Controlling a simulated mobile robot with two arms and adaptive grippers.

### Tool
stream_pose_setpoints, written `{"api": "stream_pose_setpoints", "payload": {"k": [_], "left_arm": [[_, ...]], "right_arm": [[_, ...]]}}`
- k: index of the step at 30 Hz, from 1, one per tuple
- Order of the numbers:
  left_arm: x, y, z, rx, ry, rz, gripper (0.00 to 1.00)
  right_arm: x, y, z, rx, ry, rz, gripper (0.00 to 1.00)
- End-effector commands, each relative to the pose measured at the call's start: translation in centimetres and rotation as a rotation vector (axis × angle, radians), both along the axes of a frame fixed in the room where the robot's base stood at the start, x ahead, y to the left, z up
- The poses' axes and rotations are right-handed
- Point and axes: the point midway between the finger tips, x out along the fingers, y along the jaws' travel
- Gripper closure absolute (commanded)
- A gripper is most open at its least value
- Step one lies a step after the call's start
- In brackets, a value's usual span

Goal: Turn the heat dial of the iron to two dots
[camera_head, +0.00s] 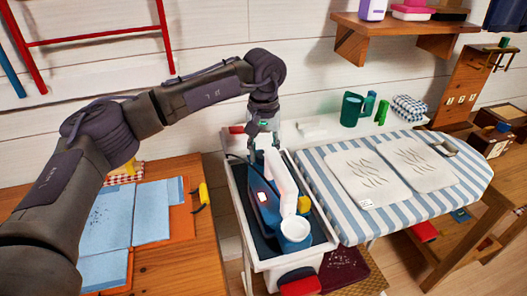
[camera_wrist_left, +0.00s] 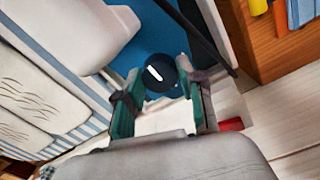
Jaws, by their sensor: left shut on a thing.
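The iron stands on a dark mat in a white tray (camera_head: 333,246) in the head view. It has a blue body (camera_head: 266,213), a white handle (camera_head: 281,182) and a lit red-white lamp. My left gripper (camera_head: 262,140) comes down at the iron's far end. In the left wrist view, the round black heat dial (camera_wrist_left: 158,76) with a white pointer bar sits between the green fingertips of my left gripper (camera_wrist_left: 160,72), which is shut on it. The bar lies slanted in the picture. I cannot make out any dots around the dial. My right gripper is not in view.
A striped ironing board (camera_head: 372,218) with two pale cloths stands right of the tray. A white shelf behind holds a green mug (camera_head: 352,109). A wooden table (camera_head: 190,245) with blue cloths is at the left. A dark cord runs near the dial in the wrist view.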

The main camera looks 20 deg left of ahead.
Motion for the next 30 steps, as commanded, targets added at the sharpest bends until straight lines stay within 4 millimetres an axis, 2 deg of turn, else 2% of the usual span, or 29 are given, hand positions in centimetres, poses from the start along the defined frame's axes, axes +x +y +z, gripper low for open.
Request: {"api": "stream_pose_setpoints", "payload": {"k": [9, 21, 22, 26, 30], "left_arm": [[0.06, 0.01, 0.11, 0.000, -0.003, -0.069, 0.96], [0.05, 0.00, 0.11, 0.000, -0.002, -0.072, 0.96], [0.05, 0.00, 0.11, 0.000, -0.002, -0.072, 0.57], [0.04, 0.01, 0.08, 0.000, -0.002, -0.072, 0.36], [0.02, 0.01, 0.04, 0.000, -0.001, -0.072, 0.36]], "right_arm": [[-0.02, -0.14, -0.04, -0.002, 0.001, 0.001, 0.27], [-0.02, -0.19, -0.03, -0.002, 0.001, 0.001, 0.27], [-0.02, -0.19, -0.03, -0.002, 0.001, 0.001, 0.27], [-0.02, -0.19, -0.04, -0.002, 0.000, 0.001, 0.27], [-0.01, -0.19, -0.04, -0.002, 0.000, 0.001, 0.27]]}}
